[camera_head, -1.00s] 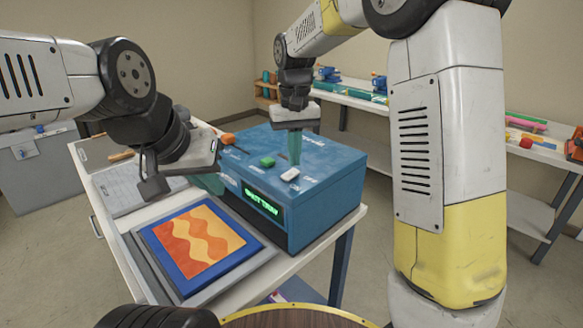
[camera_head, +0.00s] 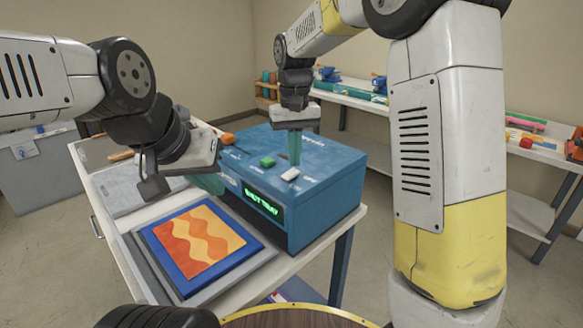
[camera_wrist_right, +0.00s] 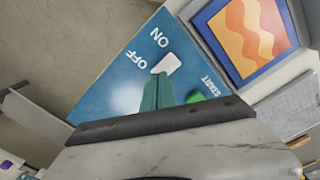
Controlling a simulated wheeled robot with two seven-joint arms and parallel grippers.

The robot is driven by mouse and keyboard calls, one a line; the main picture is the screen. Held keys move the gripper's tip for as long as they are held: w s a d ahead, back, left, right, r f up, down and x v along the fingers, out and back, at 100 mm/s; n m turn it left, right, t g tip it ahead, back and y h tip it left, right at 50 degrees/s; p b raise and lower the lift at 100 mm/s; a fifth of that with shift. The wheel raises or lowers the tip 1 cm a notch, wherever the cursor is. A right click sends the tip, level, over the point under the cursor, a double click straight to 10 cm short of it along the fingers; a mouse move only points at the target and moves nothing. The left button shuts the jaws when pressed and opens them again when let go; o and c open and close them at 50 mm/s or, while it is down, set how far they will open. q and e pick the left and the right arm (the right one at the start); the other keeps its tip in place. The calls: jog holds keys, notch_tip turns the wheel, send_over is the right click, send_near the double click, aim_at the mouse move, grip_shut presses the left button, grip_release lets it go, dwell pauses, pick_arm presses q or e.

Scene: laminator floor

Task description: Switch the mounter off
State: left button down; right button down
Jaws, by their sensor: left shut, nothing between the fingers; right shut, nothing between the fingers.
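The mounter is a blue box (camera_head: 322,212) on a white table, with a lit green display (camera_head: 262,203) on its front. Its white rocker switch (camera_head: 290,174) lies near the right front edge of the top; in the right wrist view the switch (camera_wrist_right: 167,65) sits between the words ON and OFF. My right gripper (camera_head: 295,162) is shut and points down right beside the switch; its green fingertips (camera_wrist_right: 159,80) overlap the switch's edge in the wrist view, and contact is hard to tell. My left gripper (camera_head: 212,184) is shut and empty, low at the mounter's left front side.
A green button (camera_head: 268,161) and an orange knob (camera_head: 227,138) are also on the mounter's top. A framed orange wave picture (camera_head: 200,240) lies on the tray before it. A shelf table (camera_head: 350,96) with coloured items stands behind; the floor between is clear.

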aim_at(295, 171)
jog(key=shift+f, duration=1)
dwell(0.5)
jog(key=shift+r, duration=3.55)
jog(key=shift+d, duration=0.1)
jog(key=s+d+r+m+t+y, duration=0.15)
jog(key=s+d+r, duration=0.25)
jog(key=s+d, duration=0.5)
jog(key=s+d+f+t, duration=0.2)
jog(key=s, duration=0.4)
jog(key=s+d+f+t, duration=0.1)
jog(key=s+d+t, duration=0.1)
jog(key=s, duration=0.4)
jog(key=shift+d+f+m+t+y, duration=0.35)
jog(key=shift+d+f+m, duration=0.05)
jog(key=shift+d+m, duration=0.1)
